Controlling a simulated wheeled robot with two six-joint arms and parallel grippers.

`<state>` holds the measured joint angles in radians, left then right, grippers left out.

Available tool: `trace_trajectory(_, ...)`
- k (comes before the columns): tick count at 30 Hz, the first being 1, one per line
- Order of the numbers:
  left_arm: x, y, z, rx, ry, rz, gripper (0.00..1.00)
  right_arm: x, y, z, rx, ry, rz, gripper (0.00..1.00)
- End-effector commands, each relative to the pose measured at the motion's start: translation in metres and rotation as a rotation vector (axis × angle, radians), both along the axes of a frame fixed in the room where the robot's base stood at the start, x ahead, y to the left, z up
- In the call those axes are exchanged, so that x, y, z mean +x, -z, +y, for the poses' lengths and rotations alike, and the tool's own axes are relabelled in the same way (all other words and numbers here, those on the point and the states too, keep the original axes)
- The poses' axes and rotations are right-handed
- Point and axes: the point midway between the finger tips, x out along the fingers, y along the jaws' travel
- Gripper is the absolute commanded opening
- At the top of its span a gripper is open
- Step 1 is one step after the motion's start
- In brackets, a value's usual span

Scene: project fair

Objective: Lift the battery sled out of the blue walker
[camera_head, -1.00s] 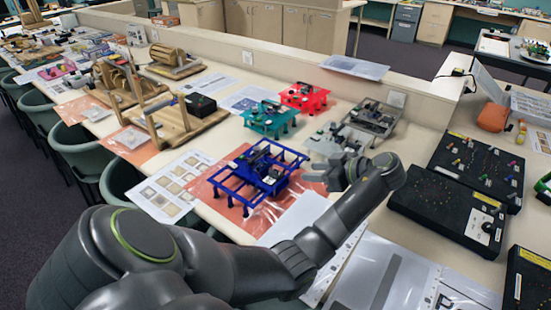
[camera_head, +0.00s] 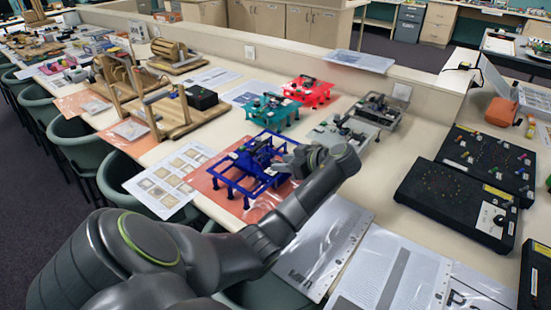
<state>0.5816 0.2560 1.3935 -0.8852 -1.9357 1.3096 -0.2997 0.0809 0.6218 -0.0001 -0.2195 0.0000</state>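The blue walker (camera_head: 248,160) stands on an orange mat on the long table, in the middle of the view. It is an open blue frame with dark and pale parts in its middle and right part. I cannot clearly tell the battery sled from these parts. My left gripper (camera_head: 282,161) is at the walker's right side, with its fingertips close over that end. The fingers and wrist hide part of the walker there. I cannot tell whether the fingers touch anything or how far apart they are. My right gripper is not in view.
A teal walker (camera_head: 271,112), a red walker (camera_head: 309,90) and a grey one (camera_head: 378,110) stand behind. Wooden models (camera_head: 185,115) are on the left. Black boxes (camera_head: 458,203) are on the right. Paper sheets (camera_head: 172,180) lie around the mat.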

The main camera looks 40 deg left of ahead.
Motion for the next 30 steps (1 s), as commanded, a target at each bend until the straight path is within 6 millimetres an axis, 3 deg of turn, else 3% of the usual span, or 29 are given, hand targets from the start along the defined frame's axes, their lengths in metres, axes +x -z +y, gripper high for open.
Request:
trace_trajectory(4, -0.0018, 0.0058, 0.0129, 0.0, 0.0, -0.001, 0.36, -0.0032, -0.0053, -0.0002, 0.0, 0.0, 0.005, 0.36)
trace_trajectory(11, -0.0017, 0.0079, 0.0142, 0.0, 0.0, -0.001, 0.36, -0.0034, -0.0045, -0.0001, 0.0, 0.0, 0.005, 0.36)
trace_trajectory(20, -0.0017, 0.0077, 0.0138, 0.0, 0.0, -0.001, 0.0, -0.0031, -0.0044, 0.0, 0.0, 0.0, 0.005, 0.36)
trace_trajectory(30, -0.0013, 0.0063, 0.0138, 0.0, 0.0, -0.004, 0.0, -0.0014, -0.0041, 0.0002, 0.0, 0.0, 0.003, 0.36)
